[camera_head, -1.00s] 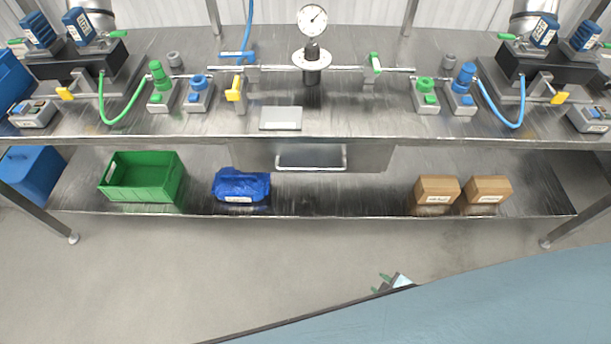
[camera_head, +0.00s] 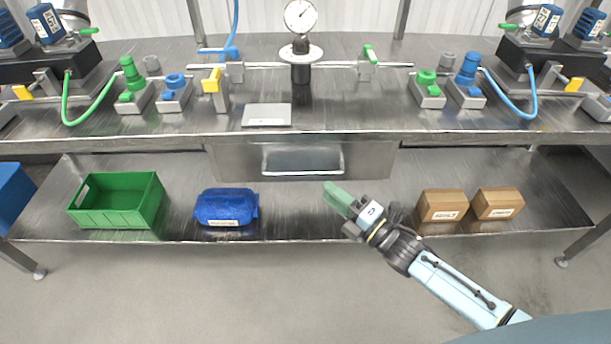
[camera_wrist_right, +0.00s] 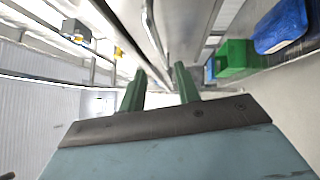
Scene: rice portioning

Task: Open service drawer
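The service drawer (camera_head: 240,163) is a grey metal box under the tabletop, at the middle of the bench. It looks closed, with a silver bar handle (camera_head: 303,172) across its front. In the right wrist view the bar handle (camera_wrist_right: 152,28) shows at the top, beyond the fingertips. My right gripper (camera_head: 336,193) has green fingers and is just below and right of the handle, apart from it. The right wrist view shows its two fingers (camera_wrist_right: 160,78) spread with a gap and nothing between them. My left gripper is in no view.
On the lower shelf (camera_head: 300,215) are a green crate (camera_head: 118,219), a blue bundle (camera_head: 226,205) and two brown boxes (camera_head: 442,205). The tabletop (camera_head: 350,118) holds valves, hoses, a gauge (camera_head: 300,16) and a flat grey plate (camera_head: 267,115). The floor in front is clear.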

